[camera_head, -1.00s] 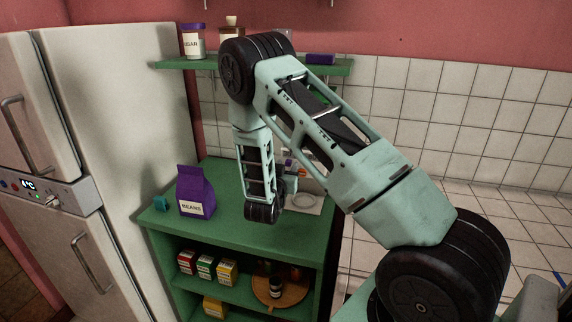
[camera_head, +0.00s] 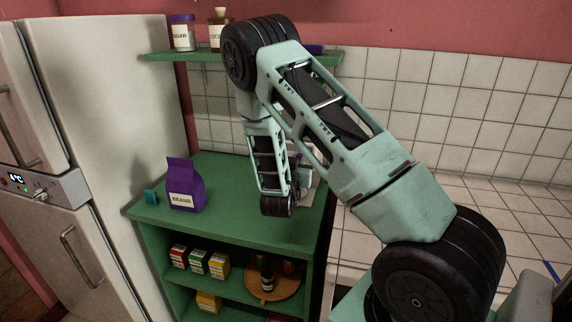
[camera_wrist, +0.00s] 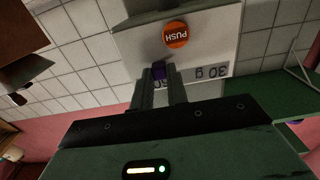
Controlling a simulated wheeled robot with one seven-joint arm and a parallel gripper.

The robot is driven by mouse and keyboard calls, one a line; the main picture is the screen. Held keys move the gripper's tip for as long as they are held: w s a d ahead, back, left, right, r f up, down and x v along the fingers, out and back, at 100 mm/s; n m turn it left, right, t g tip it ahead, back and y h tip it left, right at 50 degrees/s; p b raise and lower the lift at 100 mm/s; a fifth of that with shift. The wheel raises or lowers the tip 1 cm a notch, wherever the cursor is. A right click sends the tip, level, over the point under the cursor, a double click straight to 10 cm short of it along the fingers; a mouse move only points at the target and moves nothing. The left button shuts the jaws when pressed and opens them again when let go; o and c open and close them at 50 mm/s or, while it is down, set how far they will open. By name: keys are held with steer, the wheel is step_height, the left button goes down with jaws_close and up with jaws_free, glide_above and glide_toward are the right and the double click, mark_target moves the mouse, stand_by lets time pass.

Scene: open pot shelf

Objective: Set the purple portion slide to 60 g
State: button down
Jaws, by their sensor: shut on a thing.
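In the wrist view my gripper (camera_wrist: 161,77) has its two dark fingers closed on the purple portion slide (camera_wrist: 158,71), on the front of a pale dispenser (camera_wrist: 132,45). The label strip beside it shows an upside-down "30 g" mark (camera_wrist: 209,71) to the right, clear of the fingers. Another mark under the slide is partly covered by the fingers and I cannot read it fully. A round orange PUSH button (camera_wrist: 176,34) is on the same face.
A purple BEANS bag (camera_head: 184,186) and a small teal object (camera_head: 151,196) stand on the green shelf unit's top (camera_head: 235,222). Several small boxes (camera_head: 198,262) and a round wooden tray (camera_head: 285,292) are on the shelf below. A fridge (camera_head: 95,110) stands at left.

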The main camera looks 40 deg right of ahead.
steer(key=shift+s+d, duration=0.4)
steer(key=shift+s, duration=0.3)
steer(key=c, duration=1.4)
jaws_free()
steer(key=shift+o, duration=0.2)
steer(key=shift+a, duration=0.15)
steer(key=b+v, duration=0.1)
steer(key=v, duration=1.6)
